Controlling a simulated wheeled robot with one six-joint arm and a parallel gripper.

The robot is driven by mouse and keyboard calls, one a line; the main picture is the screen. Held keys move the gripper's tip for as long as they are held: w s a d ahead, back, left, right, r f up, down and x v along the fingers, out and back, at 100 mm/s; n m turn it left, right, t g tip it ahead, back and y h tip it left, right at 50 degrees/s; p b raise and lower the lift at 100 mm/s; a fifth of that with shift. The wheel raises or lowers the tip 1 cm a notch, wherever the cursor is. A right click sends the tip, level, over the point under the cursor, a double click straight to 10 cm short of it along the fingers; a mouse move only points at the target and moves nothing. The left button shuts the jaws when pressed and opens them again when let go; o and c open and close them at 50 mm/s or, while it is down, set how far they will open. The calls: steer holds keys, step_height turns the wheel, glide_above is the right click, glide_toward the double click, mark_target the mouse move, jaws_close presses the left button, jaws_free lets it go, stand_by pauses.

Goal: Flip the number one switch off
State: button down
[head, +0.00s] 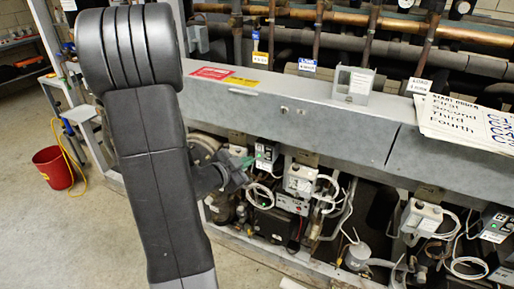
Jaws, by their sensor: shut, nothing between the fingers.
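My gripper (247,162) is shut and empty, with small green tips. It is in the middle of the head view, at the front of the compressor rack (300,120). Its tips are close to a small dark control box (267,152) with a light label under the rack's grey beam. I cannot tell whether they touch it. A pale grey box (301,178) with wires sits just right of it. The number one switch is too small to make out, and its position cannot be told. My arm hides part of the rack's left end.
Another pale box (422,216) and loose white cables (468,262) are farther right. Copper pipes (318,35) rise behind the beam. A paper sign (465,122) lies on the beam. A red bucket (53,168) and yellow cord stand on clear floor at left.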

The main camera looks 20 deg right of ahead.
mark_target(273, 152)
steer(key=shift+s, duration=0.15)
steer(key=shift+d, duration=0.15)
steer(key=p+x, duration=0.1)
steer(key=x, duration=0.9)
steer(key=shift+f+b, duration=0.3)
steer(key=shift+b, duration=0.65)
